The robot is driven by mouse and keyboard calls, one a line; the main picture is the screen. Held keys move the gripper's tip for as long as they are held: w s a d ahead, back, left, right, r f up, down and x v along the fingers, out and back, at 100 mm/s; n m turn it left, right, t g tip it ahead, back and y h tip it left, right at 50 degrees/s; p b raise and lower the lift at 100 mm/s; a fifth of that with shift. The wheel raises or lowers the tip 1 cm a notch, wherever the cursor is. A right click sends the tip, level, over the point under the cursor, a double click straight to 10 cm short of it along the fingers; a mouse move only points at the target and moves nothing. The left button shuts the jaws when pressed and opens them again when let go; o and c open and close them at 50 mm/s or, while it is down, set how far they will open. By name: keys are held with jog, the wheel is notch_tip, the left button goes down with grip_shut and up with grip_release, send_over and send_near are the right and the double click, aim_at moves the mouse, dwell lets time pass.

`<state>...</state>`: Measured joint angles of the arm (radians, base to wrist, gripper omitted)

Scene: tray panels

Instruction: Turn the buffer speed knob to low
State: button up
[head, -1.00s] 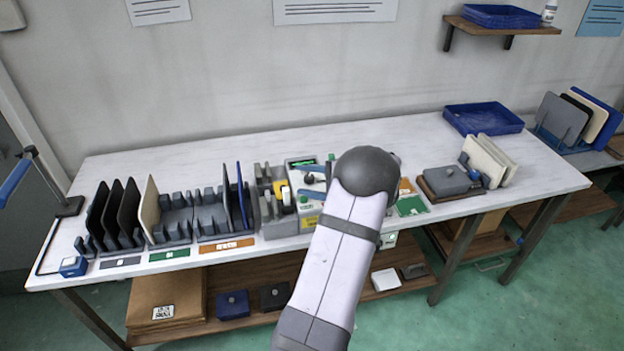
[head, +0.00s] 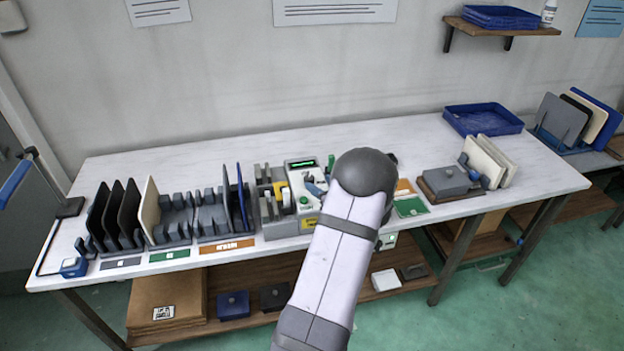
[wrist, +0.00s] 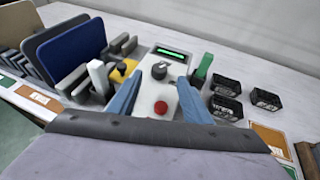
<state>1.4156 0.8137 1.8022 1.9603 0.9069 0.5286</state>
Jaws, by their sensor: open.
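The buffer's white control panel (wrist: 163,92) has a lit green display (wrist: 170,53) at its top. Below the display is a round dark knob (wrist: 159,70), probably the speed knob; no label is legible. A red button (wrist: 161,108) sits nearer me on the panel. My gripper (wrist: 159,82) is open. Its two blue fingers are apart, on either side of the panel's middle, with the tips near the knob's level in the picture. I cannot tell whether they touch anything. In the head view the arm partly hides the panel (head: 297,178), and the blue fingers (head: 315,187) overlap it.
Left of the panel are grey buffer blocks with a yellow part (wrist: 124,72). A green-topped lever (wrist: 204,66) and several black bins (wrist: 227,88) stand to the right. Racks of upright panels (head: 122,210) fill the left. The table behind is clear.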

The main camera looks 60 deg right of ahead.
aim_at(310, 178)
jog(key=shift+p+x, duration=1.1)
jog(key=shift+x, duration=2.2)
jog(key=c, duration=1.1)
